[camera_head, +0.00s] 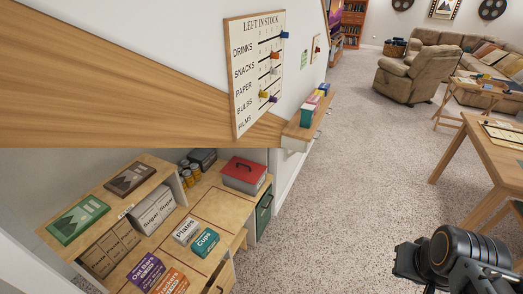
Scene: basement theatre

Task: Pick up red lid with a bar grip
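The red lid (246,171) with a dark bar grip across its top sits on a grey box at the back of the wooden shelf unit, in the nook under the stairs. It lies flat, left of the picture's middle. Part of my dark arm with an orange ring shows at the lower right, well apart from the lid. My gripper's fingers do not show.
Boxes of Plates (187,230) and Cups (205,242) stand in front. Several cans (190,172) are left of the lid. The sloping wooden stair edge (130,90) hangs over the nook. Carpet (335,210) is clear to the right; a wooden table (480,145) stands far right.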

